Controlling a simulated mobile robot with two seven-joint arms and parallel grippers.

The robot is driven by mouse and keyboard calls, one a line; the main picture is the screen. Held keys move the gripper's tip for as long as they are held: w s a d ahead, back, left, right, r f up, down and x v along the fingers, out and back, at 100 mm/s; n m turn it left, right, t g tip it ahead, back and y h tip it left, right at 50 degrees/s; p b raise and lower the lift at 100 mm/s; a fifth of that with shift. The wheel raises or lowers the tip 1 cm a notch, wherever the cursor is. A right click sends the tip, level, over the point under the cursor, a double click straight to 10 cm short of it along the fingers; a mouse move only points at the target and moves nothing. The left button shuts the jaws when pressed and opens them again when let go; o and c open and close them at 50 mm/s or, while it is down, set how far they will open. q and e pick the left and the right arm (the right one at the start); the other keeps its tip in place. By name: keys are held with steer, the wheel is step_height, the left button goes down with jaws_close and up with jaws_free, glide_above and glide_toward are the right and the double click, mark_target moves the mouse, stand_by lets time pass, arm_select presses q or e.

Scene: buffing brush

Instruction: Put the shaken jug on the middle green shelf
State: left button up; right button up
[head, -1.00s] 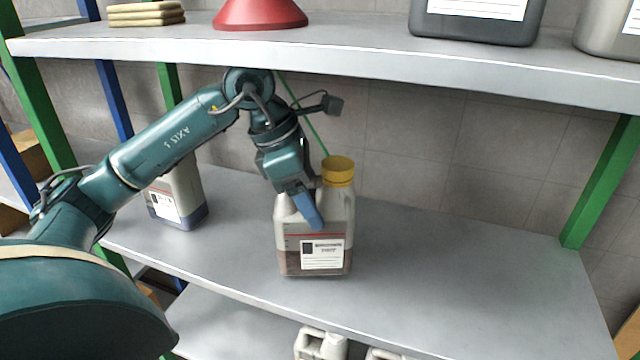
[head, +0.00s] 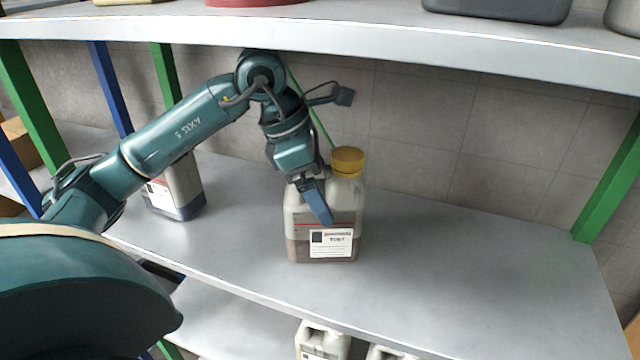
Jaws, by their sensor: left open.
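The jug (head: 322,222) is whitish and translucent, with a yellow cap, a white label and brownish contents low inside. It stands upright on the middle grey shelf board (head: 440,275) of the green-framed rack. My left gripper (head: 312,205), with blue fingers, is at the jug's upper part, below and left of the cap. It is open; one finger lies in front of the jug, and the other is mostly hidden. I cannot tell whether the fingers touch the jug. My right gripper is not in view.
Another jug (head: 177,190) stands at the left of the same board, partly behind my left arm. The upper shelf (head: 330,42) runs close above the arm. A green post (head: 610,185) bounds the right side. The board right of the jug is clear.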

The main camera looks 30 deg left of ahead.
arm_select(q)
steer(key=shift+r, duration=0.25)
steer(key=s+a+b, duration=0.7)
steer(key=a, duration=0.3)
steer(key=shift+s+r+b, duration=0.2)
steer(key=shift+r+b, duration=0.2)
steer(key=shift+r, duration=0.05)
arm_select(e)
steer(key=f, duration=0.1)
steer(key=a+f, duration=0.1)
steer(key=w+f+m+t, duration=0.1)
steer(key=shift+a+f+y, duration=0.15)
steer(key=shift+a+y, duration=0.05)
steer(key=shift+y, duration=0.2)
